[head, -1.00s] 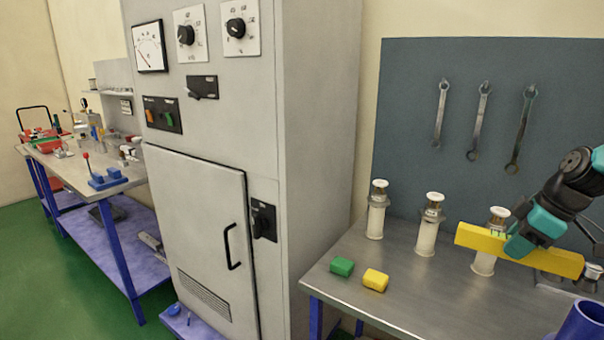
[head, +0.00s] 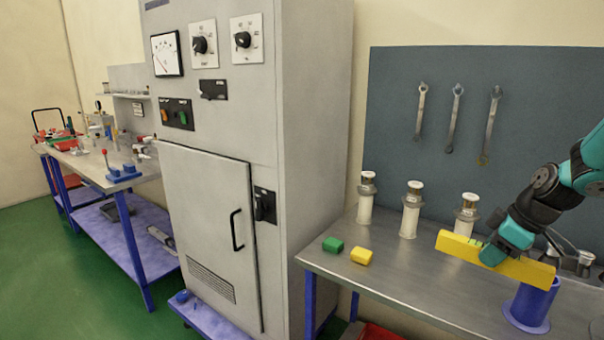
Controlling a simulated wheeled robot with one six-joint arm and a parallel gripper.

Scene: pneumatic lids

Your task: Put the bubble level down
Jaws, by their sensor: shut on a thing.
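The bubble level is a long yellow bar (head: 462,246) at the right of the head view. My gripper (head: 492,254) is shut on it near its middle. The bar slopes slightly down to the right and appears held above the metal workbench (head: 400,283). Its right part overlaps a blue cylinder (head: 529,308) in the picture; I cannot tell whether they touch. The fingertips are partly hidden by the gripper and the bar.
Several white cylinders with metal tops (head: 411,211) stand along the back of the bench. A green block (head: 333,245) and a yellow block (head: 361,256) lie at its left. A grey cabinet (head: 215,180) stands beside it. The bench's front middle is clear.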

